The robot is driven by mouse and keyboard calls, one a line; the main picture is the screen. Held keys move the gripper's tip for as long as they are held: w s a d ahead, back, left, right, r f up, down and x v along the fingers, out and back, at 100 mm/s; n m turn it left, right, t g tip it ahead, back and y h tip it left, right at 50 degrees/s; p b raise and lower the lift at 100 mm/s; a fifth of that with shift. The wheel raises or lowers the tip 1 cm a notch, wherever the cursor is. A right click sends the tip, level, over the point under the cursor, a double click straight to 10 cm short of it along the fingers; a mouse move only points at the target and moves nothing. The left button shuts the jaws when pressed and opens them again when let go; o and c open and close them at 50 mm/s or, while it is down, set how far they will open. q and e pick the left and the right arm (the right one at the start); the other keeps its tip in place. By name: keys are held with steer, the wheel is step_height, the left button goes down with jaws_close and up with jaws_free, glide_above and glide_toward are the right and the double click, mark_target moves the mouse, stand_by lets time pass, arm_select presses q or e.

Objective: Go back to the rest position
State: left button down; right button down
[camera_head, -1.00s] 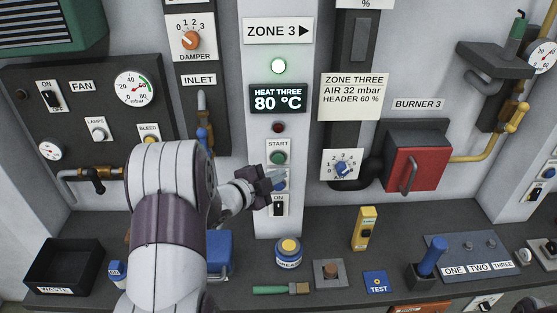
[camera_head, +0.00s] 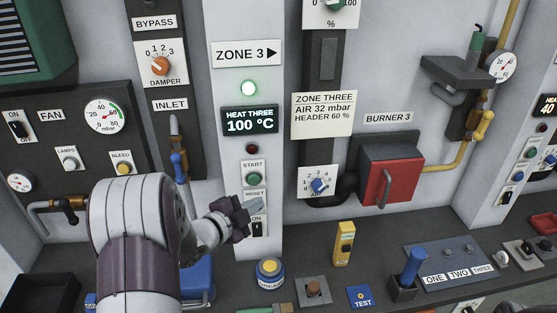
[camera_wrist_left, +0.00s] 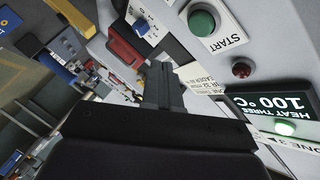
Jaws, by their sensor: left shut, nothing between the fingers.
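My left gripper (camera_head: 250,207) is shut and empty. In the head view it is in front of the white Zone 3 column (camera_head: 231,95), just below the green START button (camera_head: 251,179) and by the RESET label, hiding the control there. In the left wrist view the shut fingers (camera_wrist_left: 163,85) point past the START button (camera_wrist_left: 202,23), with no contact visible. The display (camera_head: 250,121) reads HEAT THREE 100 °C, and the lamp (camera_head: 249,88) above it is lit green. My right gripper is not in view.
The red burner box (camera_head: 388,184) with its handle juts out to the right. A blue lever valve (camera_head: 180,167) stands near my left forearm.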

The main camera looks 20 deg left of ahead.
arm_select(q)
steer(key=s+a+f+n+g+y+b, duration=0.2)
steer(key=s+a+f+n+g+y, duration=0.35)
steer(key=s+f+n+g, duration=0.4)
steer(key=s+d+f+n+g+h+b, duration=0.1)
steer(key=s+d, duration=0.3)
steer(key=d, duration=0.4)
steer(key=s+d+f+n+g+h+b, duration=0.1)
steer(key=s+d+f+n+g+b, duration=0.1)
steer(key=d, duration=0.7)
steer(key=shift+s+f+n+g+b, duration=0.25)
steer(key=shift+s+n+g+b, duration=0.4)
steer(key=shift+s+b, duration=0.5)
steer(key=shift+d, duration=0.1)
